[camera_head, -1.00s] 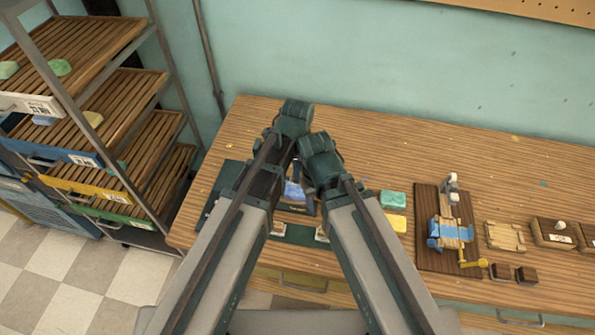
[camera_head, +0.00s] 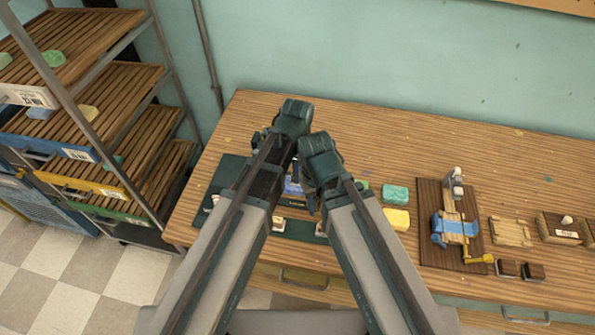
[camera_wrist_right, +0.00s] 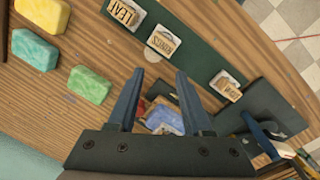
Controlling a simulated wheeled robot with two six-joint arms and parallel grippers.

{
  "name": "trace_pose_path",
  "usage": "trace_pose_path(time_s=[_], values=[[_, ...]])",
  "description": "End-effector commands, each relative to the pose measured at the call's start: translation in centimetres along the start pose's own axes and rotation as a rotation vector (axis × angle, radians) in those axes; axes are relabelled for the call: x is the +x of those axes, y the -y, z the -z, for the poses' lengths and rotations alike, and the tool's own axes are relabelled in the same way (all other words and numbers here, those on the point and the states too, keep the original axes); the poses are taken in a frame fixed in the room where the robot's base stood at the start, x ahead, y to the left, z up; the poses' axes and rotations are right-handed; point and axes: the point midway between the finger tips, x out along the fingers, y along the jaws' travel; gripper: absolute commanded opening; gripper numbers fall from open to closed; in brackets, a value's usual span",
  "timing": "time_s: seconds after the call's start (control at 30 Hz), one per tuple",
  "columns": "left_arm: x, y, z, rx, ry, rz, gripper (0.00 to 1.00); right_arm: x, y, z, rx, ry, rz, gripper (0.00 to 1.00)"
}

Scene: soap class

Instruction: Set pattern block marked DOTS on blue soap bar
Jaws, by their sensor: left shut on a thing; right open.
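The blue soap bar (camera_wrist_right: 165,121) shows in the right wrist view, low between my right fingers and partly cut off by the gripper body. In the head view a bit of blue (camera_head: 293,188) shows between my arms. My right gripper (camera_wrist_right: 160,76) is open and empty above the table. My left gripper (camera_wrist_right: 264,142) is at the right edge of the wrist view, shut on a pattern block that is mostly hidden; its mark cannot be read. Several other pattern blocks lie in a row on a green strip, among them one marked LEAF (camera_wrist_right: 123,12) and another block (camera_wrist_right: 164,40).
Green (camera_head: 395,192) and yellow (camera_head: 397,219) soap bars lie right of my arms. Farther right are a dark board (camera_head: 432,205) with a blue and wooden device and a slatted wooden rack (camera_head: 511,232). A slatted shelf (camera_head: 110,105) stands at left. The back of the table is clear.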

Motion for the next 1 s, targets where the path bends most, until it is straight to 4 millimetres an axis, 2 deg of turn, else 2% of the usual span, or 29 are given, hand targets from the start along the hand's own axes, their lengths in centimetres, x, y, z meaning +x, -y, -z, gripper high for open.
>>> trace_pose_path(time_s=[1.0], values=[[0.57, -0.01, 0.0, 0.0, 0.0, 0.0, 0.0, 0.56, 0.05, 0.03, 0.0, 0.0, 0.0, 0.5]])
